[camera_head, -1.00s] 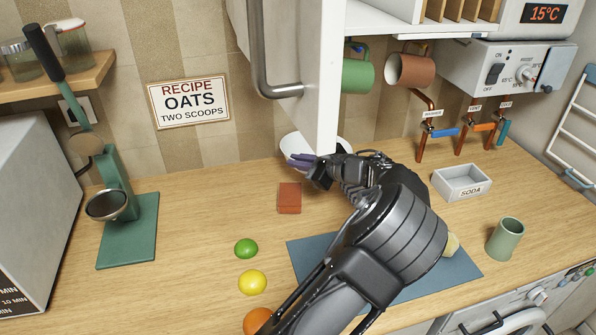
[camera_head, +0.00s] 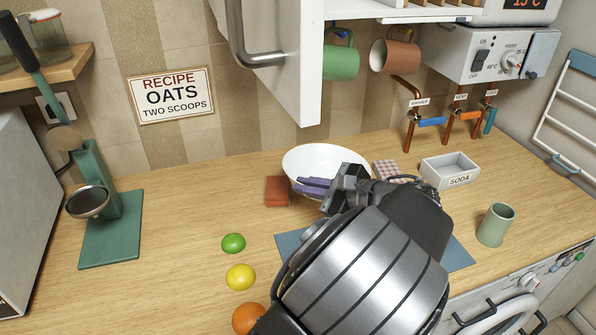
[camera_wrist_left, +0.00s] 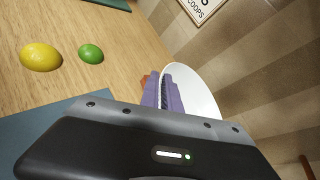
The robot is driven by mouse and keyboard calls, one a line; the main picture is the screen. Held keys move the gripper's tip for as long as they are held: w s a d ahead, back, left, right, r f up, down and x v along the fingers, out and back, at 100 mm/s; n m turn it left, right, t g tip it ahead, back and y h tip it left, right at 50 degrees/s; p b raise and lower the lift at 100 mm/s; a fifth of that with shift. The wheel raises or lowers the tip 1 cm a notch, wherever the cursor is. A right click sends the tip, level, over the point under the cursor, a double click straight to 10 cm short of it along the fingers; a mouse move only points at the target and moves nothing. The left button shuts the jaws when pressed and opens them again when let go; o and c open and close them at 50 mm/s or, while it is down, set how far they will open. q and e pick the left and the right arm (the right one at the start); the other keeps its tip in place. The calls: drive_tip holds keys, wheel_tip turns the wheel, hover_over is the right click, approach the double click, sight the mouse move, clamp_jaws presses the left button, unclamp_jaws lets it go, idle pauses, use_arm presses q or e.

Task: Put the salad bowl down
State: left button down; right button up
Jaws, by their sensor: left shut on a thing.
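The white salad bowl (camera_head: 328,157) is near the back of the wooden counter, below the cabinet door. My left gripper (camera_head: 316,187) has its purple fingers shut on the near rim of the bowl. In the left wrist view the fingers (camera_wrist_left: 163,93) lie at the edge of the bowl (camera_wrist_left: 201,92). The bowl looks roughly level. I cannot tell whether its base touches the counter, as its near side and underside are hidden by my gripper. My right gripper is not in view.
A red-brown block (camera_head: 277,191) lies just left of the bowl. A checked item (camera_head: 390,170) and the soda tray (camera_head: 450,171) are to its right. A blue mat (camera_head: 459,256), green cup (camera_head: 496,225), lime (camera_head: 233,243), lemon (camera_head: 240,277) and orange (camera_head: 248,318) are nearer. The cabinet door (camera_head: 285,60) hangs above.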

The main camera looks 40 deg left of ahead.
use_arm(q)
drive_tip(key=shift+s+d, duration=0.55)
drive_tip(key=shift+d, duration=0.25)
